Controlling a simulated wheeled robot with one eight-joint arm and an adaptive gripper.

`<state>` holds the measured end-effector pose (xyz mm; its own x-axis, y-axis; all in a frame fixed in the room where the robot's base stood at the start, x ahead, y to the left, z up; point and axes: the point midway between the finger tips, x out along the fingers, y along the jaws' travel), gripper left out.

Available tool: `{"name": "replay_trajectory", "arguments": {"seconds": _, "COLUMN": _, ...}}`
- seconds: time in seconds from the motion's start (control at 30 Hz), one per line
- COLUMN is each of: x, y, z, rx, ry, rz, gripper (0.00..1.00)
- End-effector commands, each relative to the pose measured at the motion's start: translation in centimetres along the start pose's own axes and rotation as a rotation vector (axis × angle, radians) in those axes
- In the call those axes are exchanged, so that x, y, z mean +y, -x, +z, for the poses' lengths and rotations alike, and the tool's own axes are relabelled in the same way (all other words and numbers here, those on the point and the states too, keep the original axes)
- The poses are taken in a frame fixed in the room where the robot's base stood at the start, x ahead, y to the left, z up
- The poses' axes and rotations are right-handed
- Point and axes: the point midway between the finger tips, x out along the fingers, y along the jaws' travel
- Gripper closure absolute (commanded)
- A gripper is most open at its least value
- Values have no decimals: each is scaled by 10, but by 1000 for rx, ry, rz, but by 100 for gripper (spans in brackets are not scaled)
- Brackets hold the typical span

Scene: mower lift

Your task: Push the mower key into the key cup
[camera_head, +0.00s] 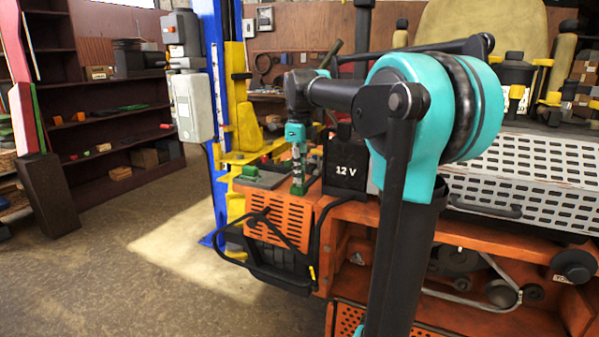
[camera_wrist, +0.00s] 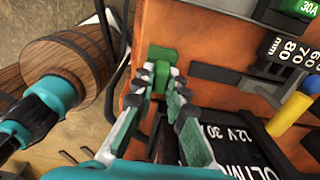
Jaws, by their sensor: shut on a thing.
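My gripper (camera_wrist: 162,82) points down at the orange front of the mower, its fingers close together on a green piece (camera_wrist: 161,56) that I take to be the mower key. In the head view my gripper (camera_head: 299,177) is over a small green part (camera_head: 301,187) on the mower's orange top. The key cup cannot be told apart from the green parts at the fingertips. The fingers hide the contact, so I cannot tell how deep the key sits.
A black 12 V battery (camera_head: 346,162) stands close to the right of my gripper. A grey panel with a green part (camera_head: 250,171) lies to its left. A black bumper bar (camera_head: 282,274) fronts the mower. A blue lift post (camera_head: 216,90) stands behind; open floor lies left.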

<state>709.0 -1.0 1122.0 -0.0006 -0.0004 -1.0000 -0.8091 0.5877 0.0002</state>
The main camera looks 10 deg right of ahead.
Motion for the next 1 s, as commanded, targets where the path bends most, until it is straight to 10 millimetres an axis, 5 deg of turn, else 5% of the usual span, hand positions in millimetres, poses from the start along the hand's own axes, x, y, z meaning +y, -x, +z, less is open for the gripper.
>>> {"name": "replay_trajectory", "arguments": {"seconds": 0.87, "x": 0, "y": -11, "z": 0, "rx": 0, "ry": 0, "rz": 0, "gripper": 100}}
{"name": "replay_trajectory", "arguments": {"seconds": 0.9, "x": 0, "y": -11, "z": 0, "rx": 0, "ry": 0, "rz": 0, "gripper": 85}}
{"name": "replay_trajectory", "arguments": {"seconds": 1.0, "x": 0, "y": -11, "z": 0, "rx": 0, "ry": 0, "rz": 0, "gripper": 72}}
